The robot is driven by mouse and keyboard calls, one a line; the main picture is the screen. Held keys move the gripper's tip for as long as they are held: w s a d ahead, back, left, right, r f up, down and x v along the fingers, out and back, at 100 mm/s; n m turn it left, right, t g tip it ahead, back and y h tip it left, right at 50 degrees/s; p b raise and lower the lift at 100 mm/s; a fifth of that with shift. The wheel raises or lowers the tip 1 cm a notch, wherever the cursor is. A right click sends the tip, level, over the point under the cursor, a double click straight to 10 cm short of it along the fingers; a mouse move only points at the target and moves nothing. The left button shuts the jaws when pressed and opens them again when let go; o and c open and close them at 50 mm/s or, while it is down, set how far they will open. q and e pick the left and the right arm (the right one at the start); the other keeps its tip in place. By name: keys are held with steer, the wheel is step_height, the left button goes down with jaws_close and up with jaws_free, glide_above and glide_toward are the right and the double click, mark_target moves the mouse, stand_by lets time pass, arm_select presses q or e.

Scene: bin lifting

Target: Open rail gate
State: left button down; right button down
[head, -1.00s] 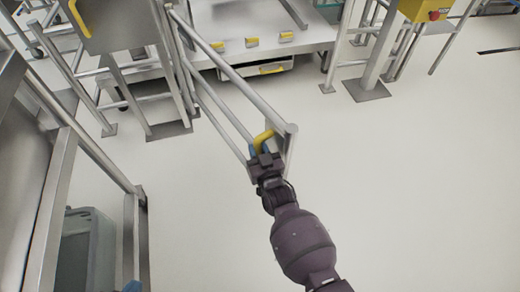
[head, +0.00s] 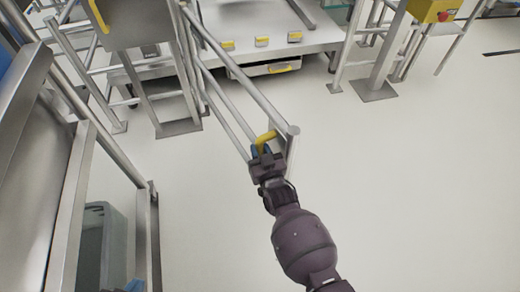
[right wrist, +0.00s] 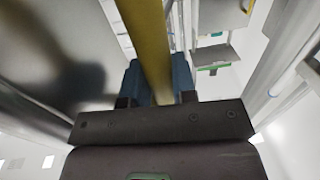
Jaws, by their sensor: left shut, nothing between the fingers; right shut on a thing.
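The rail gate (head: 243,84) is a grey metal frame of bars. It runs from a post at the upper left to its free end near the picture's middle. A yellow handle (head: 266,137) sits on that free end. My right gripper (head: 262,151) is shut on the handle; in the right wrist view the yellow bar (right wrist: 147,40) passes between its blue fingers. Only the blue tip of my left gripper (head: 135,286) shows at the bottom edge, low on the left, away from the gate; it is shut and empty.
Metal rails and a panel (head: 35,170) stand close on the left, with a grey bin (head: 103,245) behind them. A low platform (head: 265,45) with yellow-marked parts is at the back. A yellow box (head: 432,10) on a post is upper right. The floor right of my arm is clear.

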steer(key=c, duration=0.9)
jaws_free()
arm_select(q)
steer(key=shift+w+d+r, duration=0.1)
steer(key=shift+w, duration=0.15)
arm_select(e)
steer(key=shift+s+d+r, duration=0.15)
steer(key=shift+s, duration=0.2)
arm_select(q)
steer(key=shift+s+a+r+n+p, duration=0.25)
steer(key=shift+s+r+n+p, duration=0.45)
steer(key=shift+p, duration=1.25)
arm_select(e)
steer(key=shift+v, duration=5.05)
arm_select(q)
steer(key=shift+w+r, duration=0.1)
steer(key=shift+w, duration=0.05)
